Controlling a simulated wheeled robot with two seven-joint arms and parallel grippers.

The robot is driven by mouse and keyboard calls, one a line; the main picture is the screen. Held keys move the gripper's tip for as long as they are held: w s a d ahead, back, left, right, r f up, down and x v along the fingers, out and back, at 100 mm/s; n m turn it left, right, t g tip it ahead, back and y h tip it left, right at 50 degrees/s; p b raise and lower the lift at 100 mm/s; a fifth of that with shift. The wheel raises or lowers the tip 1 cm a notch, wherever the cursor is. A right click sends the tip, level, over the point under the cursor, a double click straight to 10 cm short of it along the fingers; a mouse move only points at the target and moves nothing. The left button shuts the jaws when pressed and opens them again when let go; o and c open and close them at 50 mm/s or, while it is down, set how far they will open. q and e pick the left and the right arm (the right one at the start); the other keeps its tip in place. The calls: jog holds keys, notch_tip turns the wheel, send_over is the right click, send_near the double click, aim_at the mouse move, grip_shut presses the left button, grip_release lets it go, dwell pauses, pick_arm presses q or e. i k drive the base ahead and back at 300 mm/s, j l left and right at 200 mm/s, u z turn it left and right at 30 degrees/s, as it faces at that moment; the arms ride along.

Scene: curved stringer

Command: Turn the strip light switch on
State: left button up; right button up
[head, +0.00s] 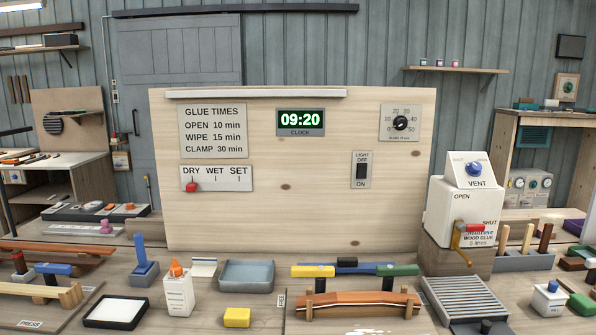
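The light switch (361,170) is a small dark rocker on a grey plate at the right of the upright wooden board (270,215). The plate reads LIGHT and OFF above the rocker and ON below it. The rocker is too small to tell which way it is tipped. A long pale strip light (256,94) runs along the board's top edge; it shows no clear glow. Neither of my grippers shows in the head view.
The board also carries a clock (300,122) reading 09:20, a dial (400,123) and a DRY/WET/SET slider (192,186). A glue dispenser (463,212) stands at the right. Clamps, a glue bottle (178,292) and a blue-grey tray (246,276) crowd the bench in front.

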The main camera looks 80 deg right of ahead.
aim_at(363, 169)
jog(key=z, duration=3.15)
